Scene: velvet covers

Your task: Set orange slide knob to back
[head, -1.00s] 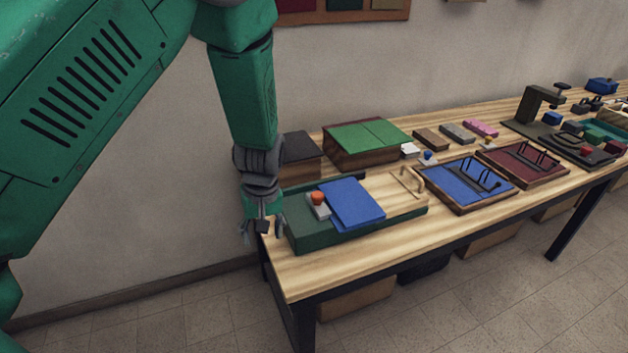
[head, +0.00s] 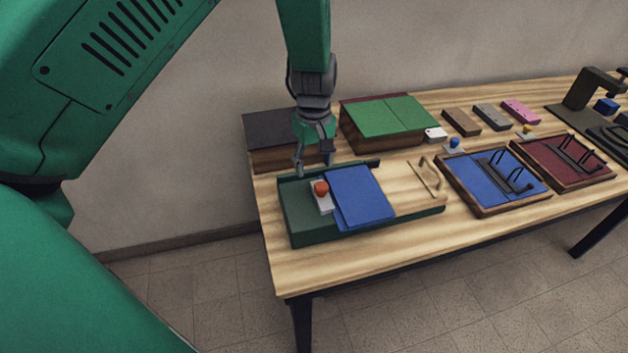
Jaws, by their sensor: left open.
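The orange knob (head: 321,187) sits on a small pale slider block (head: 323,201) at the left part of a dark green base (head: 297,222). A blue cover panel (head: 361,196) lies right beside it on the same base. My left gripper (head: 313,168) is open and points down, just behind and above the knob, near the back edge of the base. It appears apart from the knob and holds nothing. My right gripper does not show.
A dark box (head: 268,131) and a green-topped box (head: 390,115) stand behind the base. To the right are a blue tray (head: 462,197) and a dark red tray (head: 540,159) with black handles. The table's front strip (head: 380,252) is clear.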

